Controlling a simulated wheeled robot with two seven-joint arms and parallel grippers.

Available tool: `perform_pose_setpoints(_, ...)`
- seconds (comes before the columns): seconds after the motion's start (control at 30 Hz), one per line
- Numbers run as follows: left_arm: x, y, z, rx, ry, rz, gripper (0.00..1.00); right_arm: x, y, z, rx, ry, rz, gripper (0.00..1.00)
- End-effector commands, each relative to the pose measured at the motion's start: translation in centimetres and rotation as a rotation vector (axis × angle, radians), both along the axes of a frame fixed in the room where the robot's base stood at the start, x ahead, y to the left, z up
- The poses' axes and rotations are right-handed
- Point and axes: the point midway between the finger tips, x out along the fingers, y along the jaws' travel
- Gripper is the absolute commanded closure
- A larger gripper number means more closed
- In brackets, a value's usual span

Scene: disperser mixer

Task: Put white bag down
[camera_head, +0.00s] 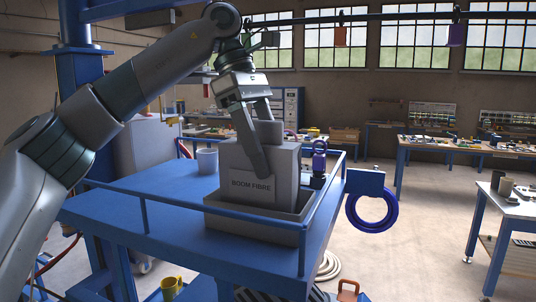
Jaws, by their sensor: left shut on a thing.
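The white bag (253,187) is boxy, looks grey-white and carries the label "BOOM FIBRE". It stands upright in or just above a shallow grey tray (254,229) on the blue platform. The tray's front wall hides the bag's base, so I cannot tell if it touches the bottom. My left gripper (260,150) comes down from above and is shut on the top part of the bag, with one finger across its front face. My right gripper is not in view.
The blue platform (130,211) has a low railing (232,215) along its edges. A grey cup (207,161) stands left behind the bag. Small dark and purple items (319,163) are close to its right. The platform's left part is clear.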

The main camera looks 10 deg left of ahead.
Motion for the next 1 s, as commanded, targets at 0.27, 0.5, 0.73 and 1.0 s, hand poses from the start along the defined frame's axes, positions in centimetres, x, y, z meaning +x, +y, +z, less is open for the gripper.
perform_pose_setpoints(0.27, -0.07, -0.03, -0.81, -0.002, -0.002, 0.000, 1.00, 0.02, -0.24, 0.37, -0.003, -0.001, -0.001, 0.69)
perform_pose_setpoints(0.5, -0.06, -0.03, -1.02, -0.002, -0.001, -0.001, 1.00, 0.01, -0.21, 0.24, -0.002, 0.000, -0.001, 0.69)
perform_pose_setpoints(0.73, -0.05, -0.02, -1.18, -0.001, 0.000, 0.000, 0.23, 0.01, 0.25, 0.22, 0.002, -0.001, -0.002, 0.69)
perform_pose_setpoints(1.0, -0.05, -0.03, -1.00, -0.001, 0.000, -0.001, 0.23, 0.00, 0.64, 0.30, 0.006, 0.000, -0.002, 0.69)
